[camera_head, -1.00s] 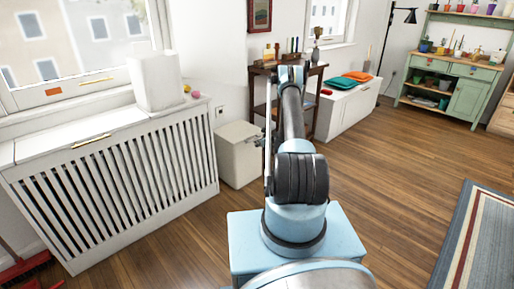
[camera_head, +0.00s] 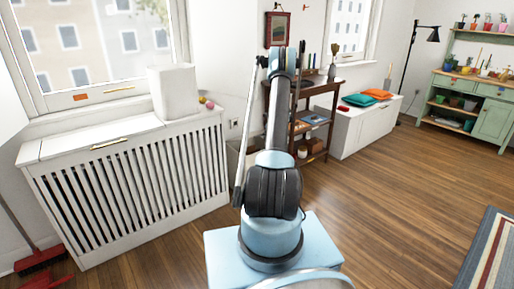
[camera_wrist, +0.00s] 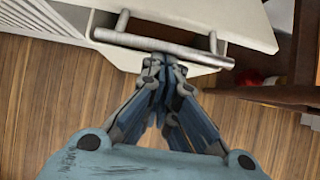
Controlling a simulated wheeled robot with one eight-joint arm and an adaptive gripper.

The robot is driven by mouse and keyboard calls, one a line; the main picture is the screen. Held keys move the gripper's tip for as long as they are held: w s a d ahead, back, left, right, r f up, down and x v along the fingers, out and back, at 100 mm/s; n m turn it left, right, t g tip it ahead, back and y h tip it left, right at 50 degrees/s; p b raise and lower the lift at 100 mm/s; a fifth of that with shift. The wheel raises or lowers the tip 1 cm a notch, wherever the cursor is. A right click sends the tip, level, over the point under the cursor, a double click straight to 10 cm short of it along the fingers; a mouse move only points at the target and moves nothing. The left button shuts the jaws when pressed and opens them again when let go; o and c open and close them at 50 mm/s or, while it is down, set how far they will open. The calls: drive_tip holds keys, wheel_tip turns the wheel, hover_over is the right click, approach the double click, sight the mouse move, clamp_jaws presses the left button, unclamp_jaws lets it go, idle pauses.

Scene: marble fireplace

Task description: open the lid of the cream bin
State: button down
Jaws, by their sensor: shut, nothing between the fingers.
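The cream bin stands between the slatted white cabinet and the dark wooden table. In the wrist view its pale lid (camera_wrist: 215,15) fills the top of the picture, with a grey metal bar handle (camera_wrist: 185,48) along the near edge. My gripper (camera_wrist: 165,65) is shut and empty, its fingertips close to the near side of the handle. I cannot tell whether they touch it. The lid looks closed. In the head view my arm hides most of the bin and the gripper itself.
The slatted white cabinet (camera_head: 130,185) is left of the bin, with a white block (camera_head: 174,92) on top. The dark wooden table (camera_head: 318,118) stands close on the right. A red brush (camera_head: 40,258) lies at lower left.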

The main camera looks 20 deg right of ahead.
drive_tip(key=w+a+r+g, duration=0.2)
drive_tip(key=w+r, duration=0.3)
drive_tip(key=r, duration=0.4)
drive_tip(key=shift+w+a+r+h, duration=0.2)
drive_tip(key=shift+a+r+h, duration=0.1)
drive_tip(key=shift+h, duration=0.1)
drive_tip(key=shift+d, duration=0.1)
